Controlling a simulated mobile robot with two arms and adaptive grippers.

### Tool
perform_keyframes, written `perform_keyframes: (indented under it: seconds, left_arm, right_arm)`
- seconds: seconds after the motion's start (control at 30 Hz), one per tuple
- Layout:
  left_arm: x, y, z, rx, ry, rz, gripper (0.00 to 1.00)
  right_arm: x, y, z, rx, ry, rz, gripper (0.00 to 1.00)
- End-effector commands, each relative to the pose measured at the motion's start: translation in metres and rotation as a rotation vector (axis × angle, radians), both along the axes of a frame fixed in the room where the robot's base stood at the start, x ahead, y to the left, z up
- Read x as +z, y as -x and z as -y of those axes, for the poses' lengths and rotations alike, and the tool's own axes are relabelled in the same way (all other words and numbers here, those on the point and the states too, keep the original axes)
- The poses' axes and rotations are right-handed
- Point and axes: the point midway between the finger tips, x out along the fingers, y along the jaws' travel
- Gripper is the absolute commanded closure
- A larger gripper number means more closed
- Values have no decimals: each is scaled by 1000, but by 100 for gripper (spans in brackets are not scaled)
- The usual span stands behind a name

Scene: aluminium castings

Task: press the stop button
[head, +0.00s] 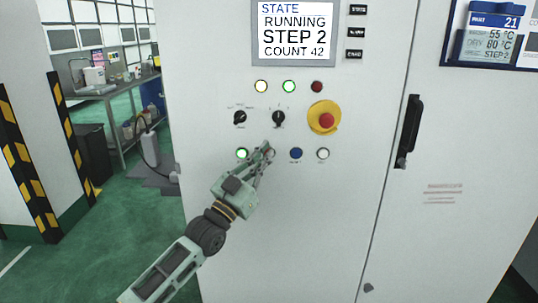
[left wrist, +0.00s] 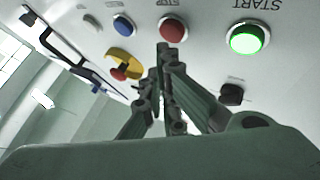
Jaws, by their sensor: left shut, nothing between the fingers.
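The red stop button (left wrist: 172,29) shows in the left wrist view, between the lit green START button (left wrist: 246,38) and a blue button (left wrist: 122,26). In the head view my gripper mostly hides it. My left gripper (head: 266,149) is shut and empty, its fingertips at the stop button in the lower button row. In the left wrist view the fingertips (left wrist: 165,50) overlap the button's near edge; I cannot tell whether they touch it. The display (head: 294,30) reads RUNNING, STEP 2, COUNT 42. My right gripper is not in view.
A red emergency stop on a yellow base (head: 325,119) sits above right of my gripper. Two black rotary knobs and several lamps are above. A white button (head: 323,154) ends the row. A black door handle (head: 409,130) juts out at right.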

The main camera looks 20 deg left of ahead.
Motion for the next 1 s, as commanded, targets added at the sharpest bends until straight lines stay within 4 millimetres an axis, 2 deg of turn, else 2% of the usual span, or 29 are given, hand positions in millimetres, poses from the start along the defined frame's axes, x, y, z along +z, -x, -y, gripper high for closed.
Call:
perform_keyframes:
  seconds: [1.0]
  left_arm:
    - [0,-9,-3,0,0,0,100]
  right_arm:
    - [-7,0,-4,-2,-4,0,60]
